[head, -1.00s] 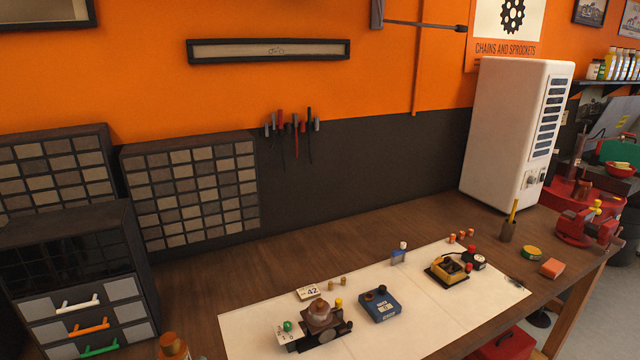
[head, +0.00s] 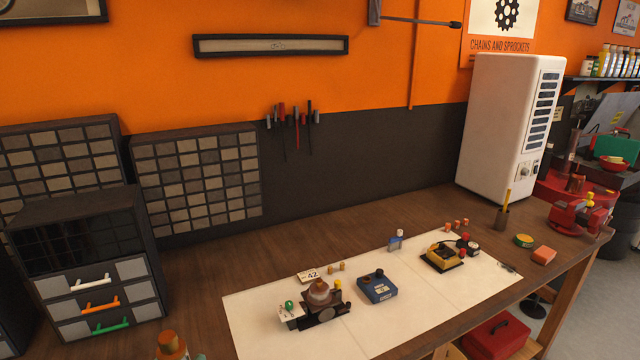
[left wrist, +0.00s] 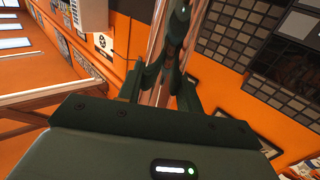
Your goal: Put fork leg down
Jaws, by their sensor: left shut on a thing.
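My left gripper (left wrist: 163,72) shows in the left wrist view, with dark fingers closed on a long, shiny, pale metal bar (left wrist: 158,38), which looks like the fork leg. The bar runs up past the fingers to the top of the picture. Its lower part is hidden by the gripper body, and its ends cannot be made out. In the head view I cannot make out the fork leg or either gripper clearly. My right gripper is not in view.
The wooden bench (head: 225,262) carries a pale mat (head: 255,325) with a blue box (head: 376,286), a yellow device (head: 441,257) and small parts. A drawer cabinet (head: 90,235) stands left, a white cabinet (head: 500,130) at the back right. The bench's back strip is bare.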

